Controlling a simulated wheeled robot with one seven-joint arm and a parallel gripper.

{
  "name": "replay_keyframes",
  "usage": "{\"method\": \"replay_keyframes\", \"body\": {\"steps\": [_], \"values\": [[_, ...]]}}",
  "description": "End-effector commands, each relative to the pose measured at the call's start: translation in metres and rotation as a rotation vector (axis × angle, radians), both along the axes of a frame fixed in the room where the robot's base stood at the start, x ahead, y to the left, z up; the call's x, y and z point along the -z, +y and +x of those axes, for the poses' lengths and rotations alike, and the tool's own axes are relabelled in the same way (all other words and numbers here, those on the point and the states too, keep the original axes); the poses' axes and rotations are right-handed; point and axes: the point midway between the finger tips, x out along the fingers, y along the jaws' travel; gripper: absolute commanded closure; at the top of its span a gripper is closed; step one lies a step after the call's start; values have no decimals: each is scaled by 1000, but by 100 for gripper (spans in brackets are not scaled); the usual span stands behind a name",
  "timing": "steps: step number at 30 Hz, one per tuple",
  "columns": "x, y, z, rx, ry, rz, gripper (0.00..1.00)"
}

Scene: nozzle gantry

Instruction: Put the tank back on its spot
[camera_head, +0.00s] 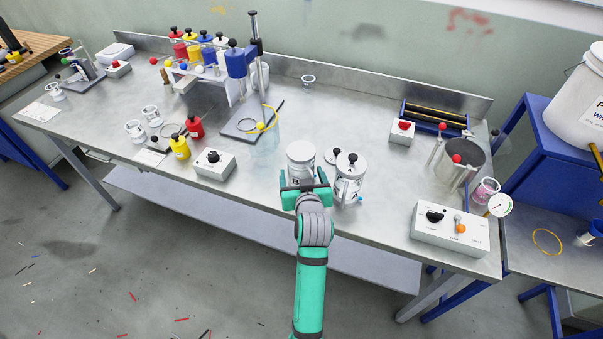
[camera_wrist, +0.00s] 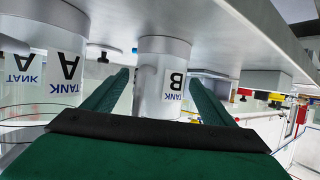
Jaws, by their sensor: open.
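Tank B (camera_head: 301,153) is a white upright cylinder on the bench, in front of my gripper (camera_head: 306,183). In the wrist view, which is upside down, tank B (camera_wrist: 163,75) shows its label between my two open fingers (camera_wrist: 162,92). The jaws are apart and not closed on it; I cannot tell whether they touch its sides. Tank A (camera_head: 347,187), with a black knob on top, stands close to the right of it. In the wrist view tank A (camera_wrist: 58,62) is just left of the left finger. A marked spot for the tank cannot be made out.
A black-knobbed lid (camera_head: 331,154) lies behind the tanks. A grey switch box (camera_head: 213,166) is to the left, a larger control box (camera_head: 450,229) to the right.

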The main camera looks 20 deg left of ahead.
Motion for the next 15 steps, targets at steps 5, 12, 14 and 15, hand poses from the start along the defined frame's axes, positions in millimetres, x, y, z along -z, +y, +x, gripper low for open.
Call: {"method": "replay_keyframes", "body": {"steps": [5, 12, 14, 15], "values": [[-13, -14, -30, 1, 0, 0, 22], [-30, -31, -67, 1, 0, 0, 22], [-34, -35, -74, 1, -1, 1, 22], [-35, -36, -77, 1, 0, 0, 22]]}}
